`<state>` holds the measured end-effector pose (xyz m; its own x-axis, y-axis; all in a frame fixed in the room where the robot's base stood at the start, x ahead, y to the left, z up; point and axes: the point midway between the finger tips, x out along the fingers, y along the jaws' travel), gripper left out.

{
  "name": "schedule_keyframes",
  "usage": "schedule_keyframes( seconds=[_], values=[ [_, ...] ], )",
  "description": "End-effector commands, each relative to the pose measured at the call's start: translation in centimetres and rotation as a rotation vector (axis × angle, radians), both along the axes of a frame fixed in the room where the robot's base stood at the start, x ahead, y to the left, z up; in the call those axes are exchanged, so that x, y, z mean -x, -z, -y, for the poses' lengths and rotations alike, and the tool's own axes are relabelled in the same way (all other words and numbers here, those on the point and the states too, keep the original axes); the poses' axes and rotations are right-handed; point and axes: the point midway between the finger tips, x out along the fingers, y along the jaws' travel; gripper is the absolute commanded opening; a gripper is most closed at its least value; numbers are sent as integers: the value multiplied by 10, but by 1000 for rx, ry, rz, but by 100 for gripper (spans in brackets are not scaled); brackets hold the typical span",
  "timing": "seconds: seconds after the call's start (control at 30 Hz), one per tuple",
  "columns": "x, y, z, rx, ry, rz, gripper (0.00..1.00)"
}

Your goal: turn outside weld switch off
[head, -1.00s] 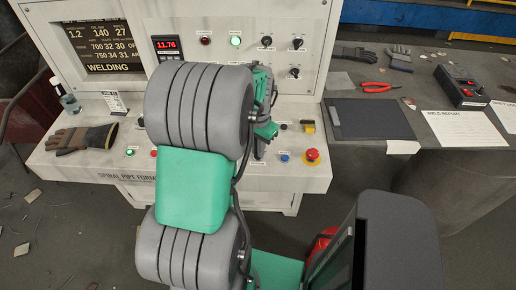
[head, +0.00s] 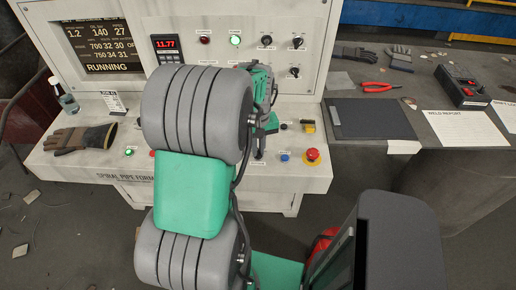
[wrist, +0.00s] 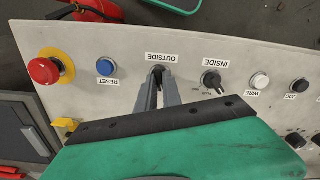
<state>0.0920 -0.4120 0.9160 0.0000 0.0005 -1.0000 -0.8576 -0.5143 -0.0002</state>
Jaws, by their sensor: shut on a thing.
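The outside weld switch (wrist: 157,70) is a small dark knob below an upside-down OUTSIDE label (wrist: 162,58) in the wrist view. My gripper (wrist: 158,80) is shut on this knob, with both grey fingers reaching it from below in the picture. The fingers cover most of the knob, so its pointer angle cannot be read. In the head view my arm hides the switch. The console screen (head: 105,45) there reads RUNNING. The similar INSIDE switch (wrist: 211,78) stands just right of my fingers in the wrist view, apart from them, its pointer towards the lower right.
A blue reset button (wrist: 106,67) and a red emergency stop on a yellow base (wrist: 45,70) lie left of my fingers in the wrist view. A white button (wrist: 260,80) lies to the right. Gloves (head: 80,137) rest on the console's left end.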

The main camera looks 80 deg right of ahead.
Motion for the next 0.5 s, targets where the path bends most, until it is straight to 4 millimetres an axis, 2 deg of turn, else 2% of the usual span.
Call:
schedule_keyframes(
  seconds=[0.2,0.5],
  values=[
    [0,0,0,1,-192,0,0],
    [0,-1,0,1,-388,0,0]
  ],
)
